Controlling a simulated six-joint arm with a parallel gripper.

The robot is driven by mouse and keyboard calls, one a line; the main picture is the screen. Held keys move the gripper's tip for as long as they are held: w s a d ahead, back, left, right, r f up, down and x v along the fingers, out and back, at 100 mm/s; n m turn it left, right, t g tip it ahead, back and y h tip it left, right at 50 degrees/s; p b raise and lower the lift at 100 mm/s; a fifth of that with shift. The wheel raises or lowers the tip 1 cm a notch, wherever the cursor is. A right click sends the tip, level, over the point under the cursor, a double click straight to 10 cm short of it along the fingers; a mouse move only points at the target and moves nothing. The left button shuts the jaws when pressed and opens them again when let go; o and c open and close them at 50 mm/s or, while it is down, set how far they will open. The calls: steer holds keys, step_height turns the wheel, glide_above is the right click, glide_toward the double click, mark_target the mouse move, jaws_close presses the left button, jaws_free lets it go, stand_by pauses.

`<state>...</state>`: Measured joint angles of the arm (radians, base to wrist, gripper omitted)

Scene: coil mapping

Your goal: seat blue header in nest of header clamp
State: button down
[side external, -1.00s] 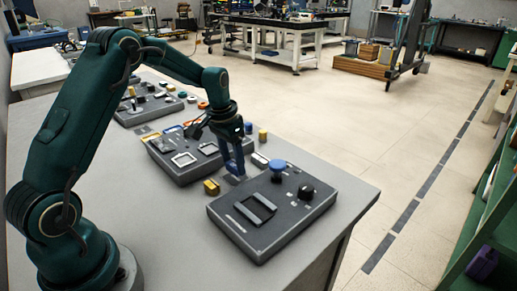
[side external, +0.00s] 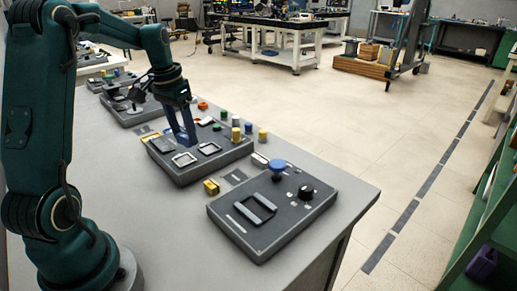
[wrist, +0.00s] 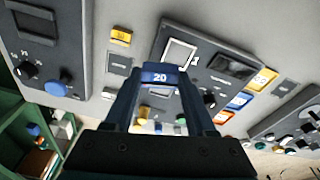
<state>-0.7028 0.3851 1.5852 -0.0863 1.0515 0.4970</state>
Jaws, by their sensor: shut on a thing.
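The blue header (wrist: 160,75), marked 20, sits between my gripper's fingertips in the wrist view. My gripper (side external: 184,141) is shut on it above the middle grey panel (side external: 190,177) in the side view; it also shows in the wrist view (wrist: 158,82). The header is hard to tell from the fingers in the side view. The middle panel bears pale rectangular frames, one at its near left (side external: 184,159) and one at its centre (side external: 209,148). I cannot tell which part is the header clamp's nest. Whether the header touches the panel is unclear.
A nearer panel (side external: 282,228) has a frame, a blue knob (side external: 278,166) and a black knob (side external: 306,192). A yellow block (side external: 211,187) lies beside an empty dark pad (side external: 235,177). Another panel (side external: 128,113) stands farther back. Small coloured cylinders stand behind the middle panel.

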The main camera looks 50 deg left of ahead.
steer(key=w+d, duration=0.3)
steer(key=d, duration=0.8)
steer(key=m, duration=0.3)
glide_above(257, 209)
steer(key=shift+s+f, duration=0.15)
steer(key=shift+f, duration=1.35)
steer(key=shift+s+f, duration=0.15)
steer(key=shift+f, duration=1.3)
steer(key=shift+f, duration=0.5)
steer(key=shift+c, duration=0.7)
jaws_free()
steer(key=shift+o, duration=0.7)
